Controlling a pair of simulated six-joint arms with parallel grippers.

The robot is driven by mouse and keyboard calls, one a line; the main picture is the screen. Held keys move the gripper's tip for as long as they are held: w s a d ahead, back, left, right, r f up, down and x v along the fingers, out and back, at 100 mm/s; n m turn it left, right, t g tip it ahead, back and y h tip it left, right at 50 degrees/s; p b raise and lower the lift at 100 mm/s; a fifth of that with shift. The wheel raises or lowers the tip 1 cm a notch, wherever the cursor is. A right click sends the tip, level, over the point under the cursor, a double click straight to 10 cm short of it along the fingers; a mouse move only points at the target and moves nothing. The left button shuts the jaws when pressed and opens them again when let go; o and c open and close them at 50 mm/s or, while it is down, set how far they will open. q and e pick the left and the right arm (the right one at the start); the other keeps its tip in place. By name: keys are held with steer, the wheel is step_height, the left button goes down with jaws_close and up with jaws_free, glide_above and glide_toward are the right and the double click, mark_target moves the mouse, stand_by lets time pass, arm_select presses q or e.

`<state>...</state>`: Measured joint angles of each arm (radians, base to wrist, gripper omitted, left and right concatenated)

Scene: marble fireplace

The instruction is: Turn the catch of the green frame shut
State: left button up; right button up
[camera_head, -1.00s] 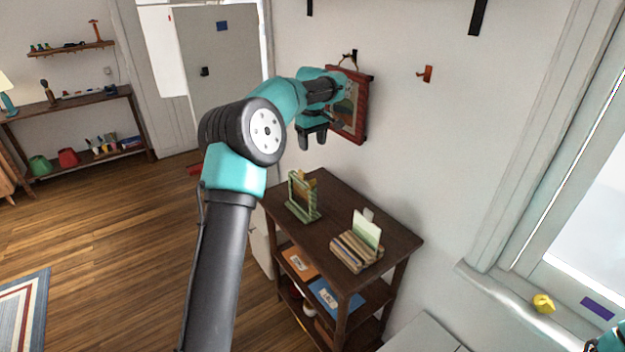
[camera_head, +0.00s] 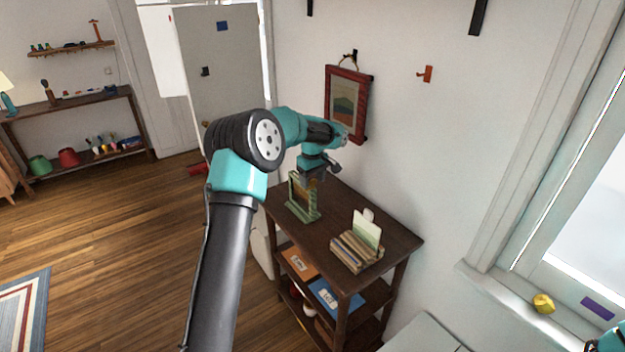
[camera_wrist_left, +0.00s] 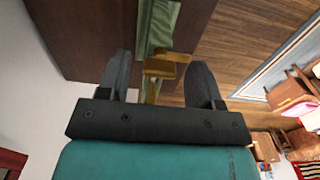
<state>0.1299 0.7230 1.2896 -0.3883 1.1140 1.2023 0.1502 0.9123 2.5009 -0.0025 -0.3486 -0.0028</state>
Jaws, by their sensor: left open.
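The green frame (camera_head: 293,196) stands upright on the dark wooden shelf's top. In the left wrist view a green strip of it (camera_wrist_left: 160,22) runs up from between my fingers. Its brass-coloured catch (camera_wrist_left: 165,66) lies between the two fingers and appears apart from both. My left gripper (camera_head: 318,176) is open, just above and behind the frame's top in the head view; its spread fingers show in the left wrist view (camera_wrist_left: 160,78). My right gripper is out of view.
The dark shelf (camera_head: 390,235) also carries a holder with cards (camera_head: 357,250) right of the frame. A red-framed picture (camera_head: 347,104) hangs on the wall just above my left wrist. An orange hook (camera_head: 425,74) is to its right. Open floor lies left.

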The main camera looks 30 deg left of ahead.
arm_select(q)
steer(key=c, duration=0.9)
steer(key=shift+c, duration=0.2)
steer(key=shift+m, duration=0.4)
steer(key=m, duration=1.3)
steer(key=shift+m, duration=2.2)
